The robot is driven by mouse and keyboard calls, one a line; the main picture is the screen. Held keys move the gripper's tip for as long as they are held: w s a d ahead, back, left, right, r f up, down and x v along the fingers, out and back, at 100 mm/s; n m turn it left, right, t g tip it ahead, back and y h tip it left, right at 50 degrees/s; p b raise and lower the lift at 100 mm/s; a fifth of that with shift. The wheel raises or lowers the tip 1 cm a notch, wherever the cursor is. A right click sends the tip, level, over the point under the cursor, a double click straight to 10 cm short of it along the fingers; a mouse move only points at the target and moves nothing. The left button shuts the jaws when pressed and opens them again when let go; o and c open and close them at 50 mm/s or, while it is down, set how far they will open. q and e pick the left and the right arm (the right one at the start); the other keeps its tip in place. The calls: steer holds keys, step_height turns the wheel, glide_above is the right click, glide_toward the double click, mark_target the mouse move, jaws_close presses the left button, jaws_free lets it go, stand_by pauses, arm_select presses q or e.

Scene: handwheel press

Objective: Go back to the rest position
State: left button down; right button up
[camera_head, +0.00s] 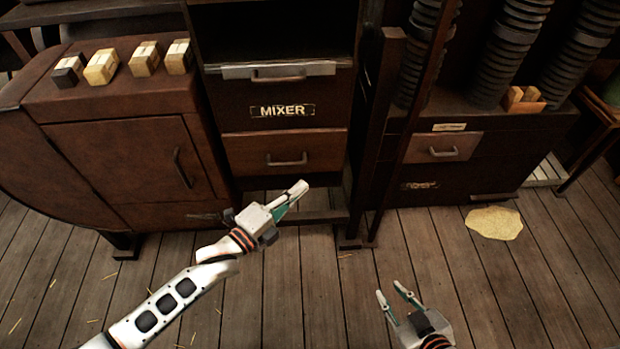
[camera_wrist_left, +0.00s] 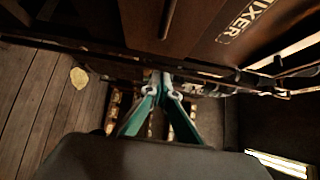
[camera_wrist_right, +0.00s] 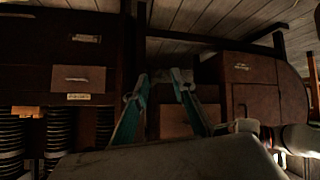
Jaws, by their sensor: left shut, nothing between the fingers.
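My left gripper (camera_head: 298,190) is in front of the mixer cabinet, below its lower drawer (camera_head: 285,152). Its fingers are together with nothing between them; they also meet at the tips in the left wrist view (camera_wrist_left: 161,80). My right gripper (camera_head: 391,296) is low over the plank floor at the bottom of the head view. Its two fingers stand apart and are empty. They also show apart in the right wrist view (camera_wrist_right: 160,82). Neither gripper visibly touches a thing.
A brown cabinet (camera_head: 130,150) with several small blocks (camera_head: 101,66) on top stands left. The MIXER front (camera_head: 284,110) is in the middle. A dark cabinet (camera_head: 470,160) with ribbed columns is right. A pale patch (camera_head: 494,222) lies on the floor (camera_head: 450,260), which is otherwise largely clear.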

arm_select(q)
steer(key=shift+s+a, duration=0.35)
steer(key=shift+s, duration=0.05)
arm_select(e)
steer(key=shift+r, duration=0.15)
